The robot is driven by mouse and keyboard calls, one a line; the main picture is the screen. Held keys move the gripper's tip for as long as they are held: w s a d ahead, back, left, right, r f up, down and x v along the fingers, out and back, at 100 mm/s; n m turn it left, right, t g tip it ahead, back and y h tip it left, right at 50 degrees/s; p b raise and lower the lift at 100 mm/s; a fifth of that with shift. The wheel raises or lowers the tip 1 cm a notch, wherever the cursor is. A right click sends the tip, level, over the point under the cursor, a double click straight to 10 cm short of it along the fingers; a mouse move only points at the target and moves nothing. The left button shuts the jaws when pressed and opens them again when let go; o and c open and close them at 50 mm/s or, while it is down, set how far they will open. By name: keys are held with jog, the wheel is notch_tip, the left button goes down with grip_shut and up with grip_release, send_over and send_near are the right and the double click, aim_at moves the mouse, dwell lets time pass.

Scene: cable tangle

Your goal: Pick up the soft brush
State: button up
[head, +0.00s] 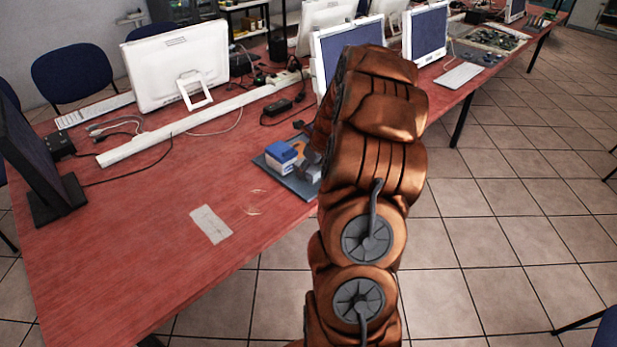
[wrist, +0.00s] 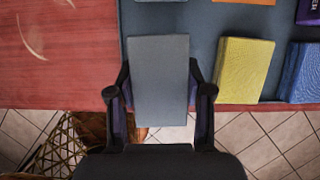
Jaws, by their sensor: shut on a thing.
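My gripper (wrist: 159,94) is shut on a flat grey rectangular block (wrist: 158,62), with a finger against each long side. I see no bristles on the block, so I cannot tell whether it is the soft brush. It overlaps the edge of a dark blue-grey mat (wrist: 205,20) in the wrist view; whether it touches the mat is unclear. In the head view my gripper (head: 312,165) is partly hidden by my arm over the mat (head: 300,186). No other thing in view is clearly a brush.
A yellow block (wrist: 243,68) and a blue block (wrist: 302,72) lie right of the gripper. A blue-and-white block (head: 282,158) sits on the mat in the head view. Cables and a power strip (head: 282,80) lie behind; the red table (head: 130,240) is mostly clear at left.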

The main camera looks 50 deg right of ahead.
jog(key=s+d+r+b, duration=0.1)
jog(key=s+d, duration=0.1)
jog(key=s, duration=0.5)
jog(key=s+d+b, duration=0.1)
jog(key=s+d, duration=0.2)
jog(key=s, duration=0.5)
jog(key=shift+r, duration=0.35)
jog(key=shift+s, duration=0.1)
